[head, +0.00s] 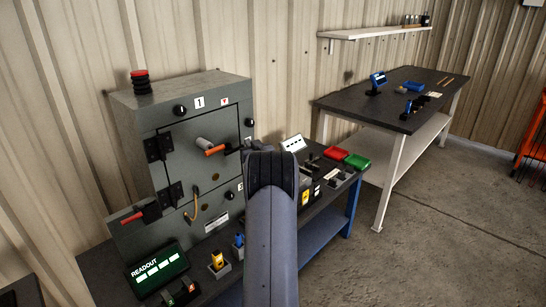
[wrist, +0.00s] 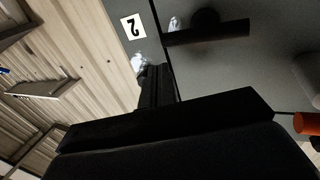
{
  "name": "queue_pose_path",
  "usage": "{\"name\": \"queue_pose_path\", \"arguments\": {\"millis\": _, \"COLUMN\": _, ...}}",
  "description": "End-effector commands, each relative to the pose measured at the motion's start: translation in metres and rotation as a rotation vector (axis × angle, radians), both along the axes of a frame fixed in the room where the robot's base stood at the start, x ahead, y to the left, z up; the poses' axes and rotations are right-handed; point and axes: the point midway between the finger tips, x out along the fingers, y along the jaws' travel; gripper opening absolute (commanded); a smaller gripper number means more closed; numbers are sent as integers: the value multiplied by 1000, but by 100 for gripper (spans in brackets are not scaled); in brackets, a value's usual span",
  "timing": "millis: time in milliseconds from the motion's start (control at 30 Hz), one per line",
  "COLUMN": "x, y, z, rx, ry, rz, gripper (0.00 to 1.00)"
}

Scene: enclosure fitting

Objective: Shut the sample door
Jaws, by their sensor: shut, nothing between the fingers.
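The sample door (head: 180,165) is a grey panel on the front of the grey enclosure, with black hinges on its left side. It lies close to the frame; I cannot tell if a small gap is left. An orange-gripped handle (head: 214,151) sticks out from it, and its orange end also shows in the wrist view (wrist: 307,123). A dark bar (wrist: 207,32) crosses the grey panel in the wrist view. My gripper (wrist: 150,74) is shut and empty by the dark seam near the label "2". In the head view my arm hides the fingers.
The enclosure (head: 125,105) has a red-topped black button (head: 139,80) on top. A readout (head: 158,268), small blocks, and red (head: 336,153) and green trays are on its bench. A second table (head: 420,110) stands at right, with clear floor in front.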

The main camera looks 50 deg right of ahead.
Motion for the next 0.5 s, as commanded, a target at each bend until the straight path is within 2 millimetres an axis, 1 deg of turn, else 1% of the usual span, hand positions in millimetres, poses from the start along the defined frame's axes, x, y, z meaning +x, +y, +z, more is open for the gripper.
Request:
{"name": "queue_pose_path", "arguments": {"millis": 167, "x": -25, "y": 3, "z": -1, "rx": 0, "ry": 0, "rz": -2, "gripper": 0}}
{"name": "queue_pose_path", "arguments": {"millis": 400, "x": -66, "y": 7, "z": -2, "rx": 0, "ry": 1, "rz": -3, "gripper": 0}}
{"name": "queue_pose_path", "arguments": {"millis": 500, "x": -79, "y": 9, "z": -1, "rx": 1, "ry": 0, "rz": -3, "gripper": 0}}
